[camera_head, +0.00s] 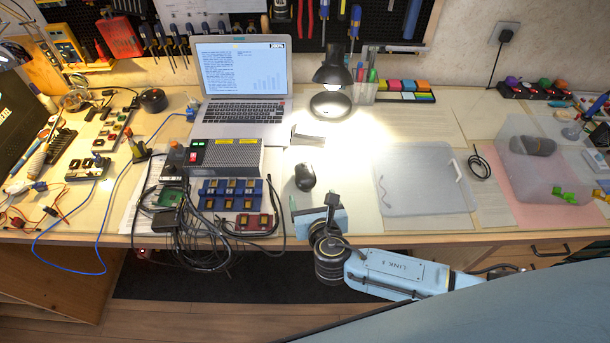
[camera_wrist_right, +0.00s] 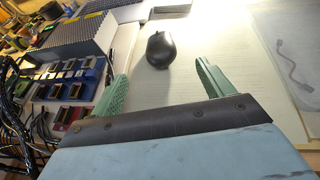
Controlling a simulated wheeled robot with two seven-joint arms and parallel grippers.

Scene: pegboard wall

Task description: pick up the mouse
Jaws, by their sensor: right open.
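The black computer mouse (camera_head: 305,177) lies on the paper-covered bench, in front of the laptop and right of the grey box. In the right wrist view the mouse (camera_wrist_right: 158,50) lies ahead of my fingertips, between their lines and nearer the left finger. My right gripper (camera_head: 309,204) is just in front of the mouse in the head view, apart from it. In the wrist view its two green fingers (camera_wrist_right: 160,82) are spread wide with nothing between them. My left gripper is not in view.
A grey box (camera_head: 235,157), blue modules (camera_head: 232,193) and loose black cables crowd the left side. A lit lamp (camera_head: 331,104) stands behind the mouse. A clear flat sheet (camera_head: 425,185) lies to the right. The paper around the mouse is mostly bare.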

